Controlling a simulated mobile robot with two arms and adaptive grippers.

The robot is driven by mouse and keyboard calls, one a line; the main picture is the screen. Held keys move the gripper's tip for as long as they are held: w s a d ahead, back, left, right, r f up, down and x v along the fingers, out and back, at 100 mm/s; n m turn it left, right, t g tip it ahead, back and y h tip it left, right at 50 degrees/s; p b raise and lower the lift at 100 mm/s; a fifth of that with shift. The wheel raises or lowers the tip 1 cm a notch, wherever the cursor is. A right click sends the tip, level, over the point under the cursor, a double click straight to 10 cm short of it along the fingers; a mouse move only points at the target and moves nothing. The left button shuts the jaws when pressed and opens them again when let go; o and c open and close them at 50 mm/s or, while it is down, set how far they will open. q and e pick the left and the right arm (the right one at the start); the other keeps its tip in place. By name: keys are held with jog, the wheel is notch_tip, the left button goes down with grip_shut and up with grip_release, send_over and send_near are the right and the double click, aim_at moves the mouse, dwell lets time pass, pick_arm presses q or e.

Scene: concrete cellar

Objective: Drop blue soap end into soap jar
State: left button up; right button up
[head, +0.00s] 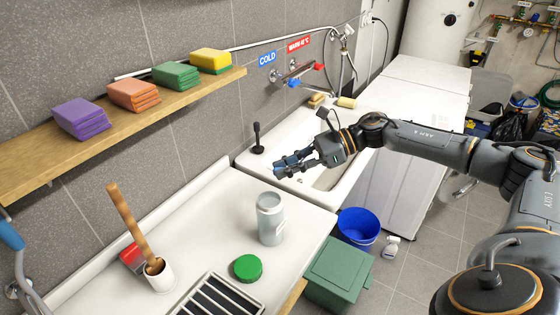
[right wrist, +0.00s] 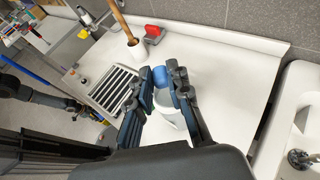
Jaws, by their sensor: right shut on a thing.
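My right gripper (head: 287,164) is above the near rim of the white sink, up and to the right of the jar in the head view. Its dark fingers (right wrist: 162,80) are shut on the blue soap end (right wrist: 162,98) in the right wrist view; in the head view the soap is hard to tell from the fingers. The soap jar (head: 270,220) is grey and stands upright and uncapped on the white counter (head: 205,225). In the right wrist view the jar (right wrist: 170,116) lies behind the fingers and soap, partly hidden.
A green lid (head: 247,267) lies beside the jar. A dark rack (head: 218,297) and a white cup (head: 158,274) with a wooden handle stand left. A black plunger-like handle (head: 257,138) stands by the sink (head: 328,178). A shelf (head: 125,120) of sponges runs along the wall.

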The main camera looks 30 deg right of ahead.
jog(key=shift+w+a+f, duration=0.1)
jog(key=shift+a+f, duration=0.15)
jog(key=shift+f, duration=0.35)
jog(key=shift+w+a+f, duration=0.15)
jog(key=shift+a+f, duration=0.05)
jog(key=shift+a, duration=0.05)
jog(key=shift+a+f, duration=0.2)
jog(key=shift+f, duration=0.1)
jog(key=shift+d, duration=0.25)
jog(key=o, duration=0.6)
jog(key=shift+o, duration=1.1)
jog(key=shift+d, duration=0.15)
pick_arm(q)
jog(key=shift+w+a+f, duration=0.2)
jog(key=shift+a+f, duration=0.05)
jog(key=shift+a, duration=0.25)
jog(key=shift+w+a+f, duration=0.2)
jog(key=shift+a, duration=0.3)
pick_arm(e)
jog(key=v, duration=1.1)
jog(key=shift+d+r, duration=0.2)
jog(key=shift+r, duration=0.05)
